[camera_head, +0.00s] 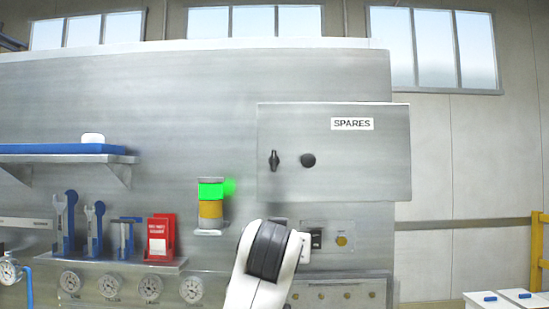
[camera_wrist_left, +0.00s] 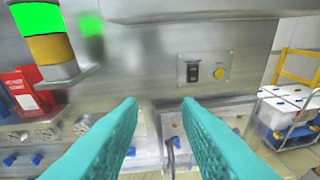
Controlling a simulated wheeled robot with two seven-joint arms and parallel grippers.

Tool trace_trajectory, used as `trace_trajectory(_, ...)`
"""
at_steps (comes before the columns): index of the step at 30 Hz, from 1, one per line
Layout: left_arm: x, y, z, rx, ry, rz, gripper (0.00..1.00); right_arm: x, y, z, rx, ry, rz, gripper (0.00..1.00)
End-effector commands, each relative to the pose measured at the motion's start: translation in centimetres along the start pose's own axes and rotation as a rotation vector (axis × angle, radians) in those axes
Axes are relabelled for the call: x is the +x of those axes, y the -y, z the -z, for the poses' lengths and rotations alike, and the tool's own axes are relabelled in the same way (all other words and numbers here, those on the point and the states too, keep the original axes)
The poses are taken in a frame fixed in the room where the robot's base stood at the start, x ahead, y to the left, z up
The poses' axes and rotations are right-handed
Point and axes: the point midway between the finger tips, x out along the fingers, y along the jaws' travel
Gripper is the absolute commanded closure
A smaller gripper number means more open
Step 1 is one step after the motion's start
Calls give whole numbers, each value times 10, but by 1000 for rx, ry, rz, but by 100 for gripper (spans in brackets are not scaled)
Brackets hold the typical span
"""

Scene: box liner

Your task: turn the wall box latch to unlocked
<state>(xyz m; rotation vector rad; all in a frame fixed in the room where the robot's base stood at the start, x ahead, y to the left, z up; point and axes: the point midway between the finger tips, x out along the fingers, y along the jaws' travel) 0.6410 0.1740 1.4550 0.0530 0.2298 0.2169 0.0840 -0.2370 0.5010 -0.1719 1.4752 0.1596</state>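The grey metal wall box (camera_head: 375,175) carries a SPARES label and hangs on the panel right of centre in the head view. Its black latch handle (camera_head: 274,160) stands about upright near the left edge of the door. A dark round knob (camera_head: 308,160) sits just right of the latch. My left gripper (camera_wrist_left: 160,101) shows in the left wrist view with two teal fingers apart and nothing between them. My white and black arm link shows below the box in the head view. My right gripper is not in view.
A signal light (camera_head: 211,206), lit green, sticks out left of the box. A switch plate (camera_head: 329,238) is below it. A shelf with wrenches (camera_head: 95,228) and a red card holder (camera_head: 160,238) is at left. White bins (camera_head: 520,299) stand at lower right.

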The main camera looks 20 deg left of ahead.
Motion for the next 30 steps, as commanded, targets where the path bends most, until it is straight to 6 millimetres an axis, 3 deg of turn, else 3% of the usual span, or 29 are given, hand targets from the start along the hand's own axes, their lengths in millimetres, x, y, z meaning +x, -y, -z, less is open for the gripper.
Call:
trace_trajectory(1,-20,-3,-41,-18,58,-12,69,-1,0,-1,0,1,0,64)
trace_trajectory(4,-52,-9,-93,-47,133,-36,69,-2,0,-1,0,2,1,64)
trace_trajectory(7,-77,-14,-125,-69,184,-51,69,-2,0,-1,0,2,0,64)
trace_trajectory(11,-91,-17,-145,-82,214,-62,69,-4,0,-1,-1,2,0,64)
trace_trajectory(17,-72,-20,-154,-83,214,-64,69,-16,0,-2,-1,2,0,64)
trace_trajectory(30,7,-25,-171,-82,214,-64,69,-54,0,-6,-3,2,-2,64)
